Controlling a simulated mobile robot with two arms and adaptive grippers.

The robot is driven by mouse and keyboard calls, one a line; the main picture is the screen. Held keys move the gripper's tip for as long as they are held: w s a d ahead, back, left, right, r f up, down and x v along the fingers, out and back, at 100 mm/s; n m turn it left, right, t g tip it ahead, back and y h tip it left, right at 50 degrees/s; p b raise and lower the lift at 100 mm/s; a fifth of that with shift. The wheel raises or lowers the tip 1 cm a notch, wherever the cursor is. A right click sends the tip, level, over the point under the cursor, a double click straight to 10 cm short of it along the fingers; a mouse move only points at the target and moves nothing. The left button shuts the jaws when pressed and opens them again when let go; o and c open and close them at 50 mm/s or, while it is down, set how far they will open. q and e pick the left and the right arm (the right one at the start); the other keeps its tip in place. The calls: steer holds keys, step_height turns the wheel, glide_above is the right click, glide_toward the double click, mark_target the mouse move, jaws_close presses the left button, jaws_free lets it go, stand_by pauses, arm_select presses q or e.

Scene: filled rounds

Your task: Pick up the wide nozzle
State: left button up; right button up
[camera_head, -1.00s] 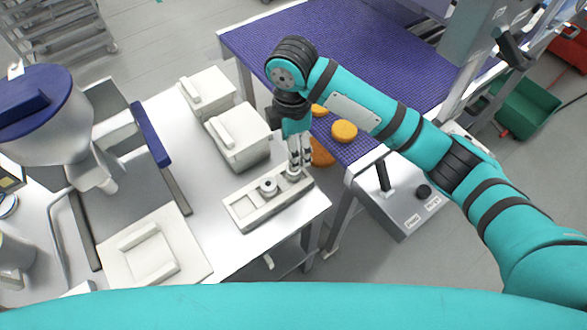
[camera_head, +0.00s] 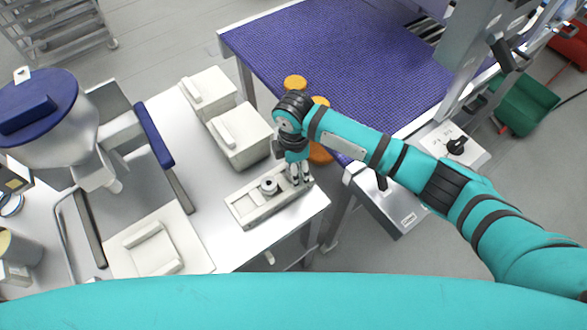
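A pale tray (camera_head: 247,214) lies near the front right edge of the steel table. A round grey nozzle with a central hole (camera_head: 269,186) sits in the middle of this tray. My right gripper (camera_head: 301,180) points down at the tray's right end, to the right of that nozzle. Its two fingers look apart. Whatever stands between or below the fingertips is mostly hidden, and I cannot tell whether they touch a second nozzle there. My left gripper is not in view.
Two pale lidded boxes (camera_head: 241,138) stand behind the tray. A hopper machine (camera_head: 45,115) is at the left, with a white plate (camera_head: 120,262) in front. A blue conveyor belt (camera_head: 330,50) with several orange rounds (camera_head: 295,83) runs behind my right arm.

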steer(key=c, duration=1.3)
steer(key=shift+r, duration=0.1)
